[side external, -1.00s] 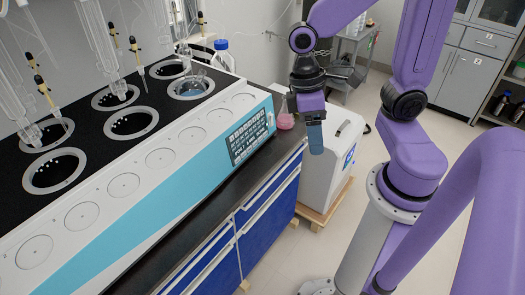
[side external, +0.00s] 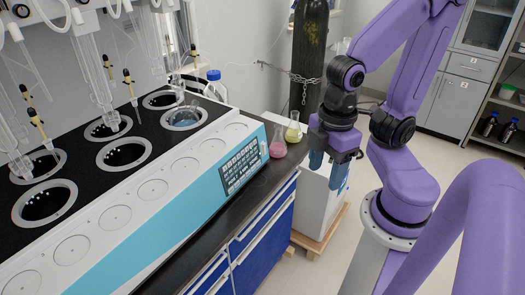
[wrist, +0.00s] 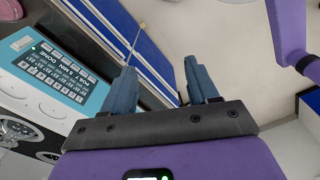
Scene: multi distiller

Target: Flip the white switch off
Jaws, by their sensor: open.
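The white and light-blue distiller (side external: 182,228) stands on the dark bench at left. Its dark control panel (side external: 241,170), with rows of small pale buttons or switches, is on the near right end of the front. The panel also shows in the wrist view (wrist: 55,72). A pale rectangular piece (wrist: 23,43) lies beside it there; I cannot tell whether it is the white switch. My gripper (side external: 327,170) is open and empty, to the right of the panel, beyond the bench edge. Its two blue fingers (wrist: 160,72) are apart in the wrist view and touch nothing visible.
A pink flask (side external: 278,147) and a yellow flask (side external: 293,131) stand on the bench end between panel and gripper. A dark gas cylinder (side external: 309,45) with a chain stands behind. A white box unit (side external: 312,212) stands below the gripper. Floor to the right is open.

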